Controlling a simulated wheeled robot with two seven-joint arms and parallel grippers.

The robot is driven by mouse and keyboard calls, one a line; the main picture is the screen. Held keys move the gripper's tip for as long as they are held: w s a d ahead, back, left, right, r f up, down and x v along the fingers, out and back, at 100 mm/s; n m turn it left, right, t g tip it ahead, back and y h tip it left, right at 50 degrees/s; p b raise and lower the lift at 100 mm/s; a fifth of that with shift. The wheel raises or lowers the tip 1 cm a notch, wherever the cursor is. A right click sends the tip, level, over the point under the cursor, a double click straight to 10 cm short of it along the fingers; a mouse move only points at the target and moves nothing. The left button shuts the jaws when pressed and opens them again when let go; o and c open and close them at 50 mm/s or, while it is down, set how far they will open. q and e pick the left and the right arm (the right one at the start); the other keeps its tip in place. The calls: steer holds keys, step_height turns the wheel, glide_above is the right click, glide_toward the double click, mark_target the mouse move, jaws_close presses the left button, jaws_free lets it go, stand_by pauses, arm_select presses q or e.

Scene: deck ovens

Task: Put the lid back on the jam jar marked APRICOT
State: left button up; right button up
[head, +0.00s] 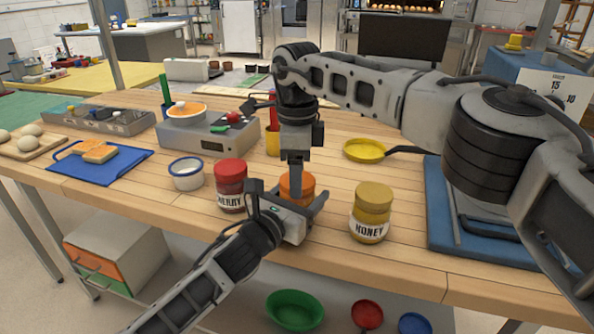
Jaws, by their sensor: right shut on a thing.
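An orange lid (308,184) shows at the table's front edge, between the jar marked CHERRY (231,188) and the jar marked HONEY (371,213). My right gripper (296,188) comes straight down from above and is shut on the orange lid. My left gripper (288,203) reaches in from below, with its fingers spread to either side under the lid. It hides most of what is below the lid, so I see no APRICOT label. I cannot tell whether the lid rests on a jar or whether the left fingers press on one.
The cherry jar stands close to my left gripper's left side. A blue board (118,167) holds bread.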

arm_select(q)
steer(key=shift+f, duration=0.15)
arm_select(e)
steer(key=m, duration=0.5)
arm_select(q)
steer(key=shift+a, duration=0.1)
arm_select(e)
steer(key=m, duration=0.7)
steer(key=shift+m, duration=0.4)
steer(key=m, duration=1.3)
steer(key=o, duration=1.2)
steer(key=shift+c, duration=0.2)
step_height(320, 180, up, 8)
steer(key=shift+s+f, duration=0.1)
steer(key=shift+f, duration=0.15)
arm_select(q)
steer(key=o, duration=2)
steer(key=shift+c, duration=0.2)
